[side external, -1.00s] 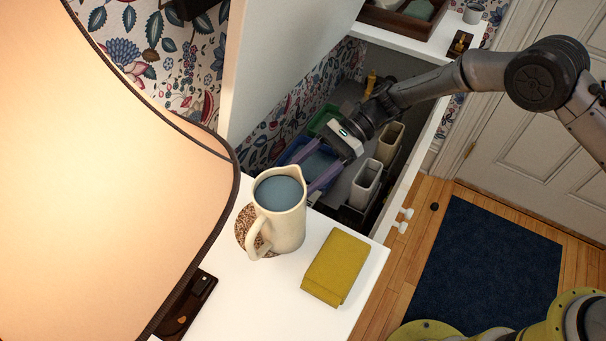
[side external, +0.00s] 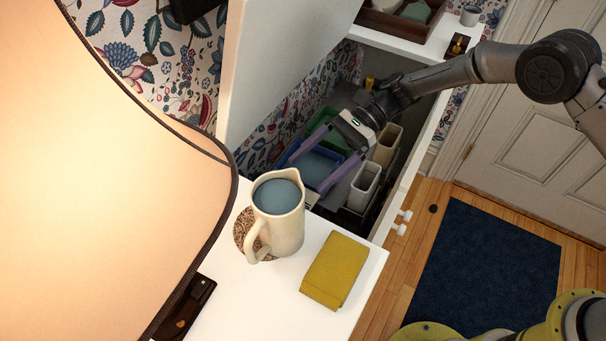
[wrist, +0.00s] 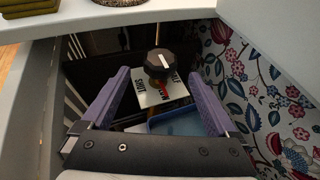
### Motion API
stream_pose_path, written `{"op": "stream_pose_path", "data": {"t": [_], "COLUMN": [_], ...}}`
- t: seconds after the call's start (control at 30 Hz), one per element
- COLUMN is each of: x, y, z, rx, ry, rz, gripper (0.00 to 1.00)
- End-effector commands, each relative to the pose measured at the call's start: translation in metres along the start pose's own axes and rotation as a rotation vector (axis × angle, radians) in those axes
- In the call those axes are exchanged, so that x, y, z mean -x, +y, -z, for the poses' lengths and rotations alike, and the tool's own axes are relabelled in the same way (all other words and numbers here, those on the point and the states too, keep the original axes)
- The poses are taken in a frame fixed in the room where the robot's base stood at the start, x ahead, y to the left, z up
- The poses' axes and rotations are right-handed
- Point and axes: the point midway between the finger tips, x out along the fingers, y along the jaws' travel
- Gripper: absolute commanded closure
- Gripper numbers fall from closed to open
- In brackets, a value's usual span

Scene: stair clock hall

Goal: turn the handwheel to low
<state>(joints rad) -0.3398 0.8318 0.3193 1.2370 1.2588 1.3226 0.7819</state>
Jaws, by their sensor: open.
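The handwheel (wrist: 159,63) shows in the wrist view as a dark, faceted knob with a white mark on top. It stands over a pale label plate (wrist: 150,98) with a red mark below the knob. One word at the plate's left seems to read SHUT; the other words are too small or covered to read surely. My gripper (wrist: 158,76) is open, its purple fingers either side of the knob in the picture, with visible gaps; I cannot tell its height over the knob. In the side view my gripper (side external: 306,178) reaches into the recess, where the handwheel is hidden.
A blue tray (side external: 318,166) and a green tray (side external: 323,118) lie in the recess beside pale upright bins (side external: 364,187). On the near white top stand a filled jug (side external: 280,220) and a yellow folded cloth (side external: 335,268). A white panel (side external: 280,60) rises beside the recess.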

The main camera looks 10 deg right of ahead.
Motion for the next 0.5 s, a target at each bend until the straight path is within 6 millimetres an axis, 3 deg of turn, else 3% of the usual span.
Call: {"op": "stream_pose_path", "data": {"t": [0.3,0.5], "x": [0.07,0.095], "y": [-0.001,-0.001], "z": [0.0,0.0], "rx": [0.001,0.001], "ry": [0.0,0.0], "rz": [0.004,0.002], "gripper": [0.06,0.06]}}
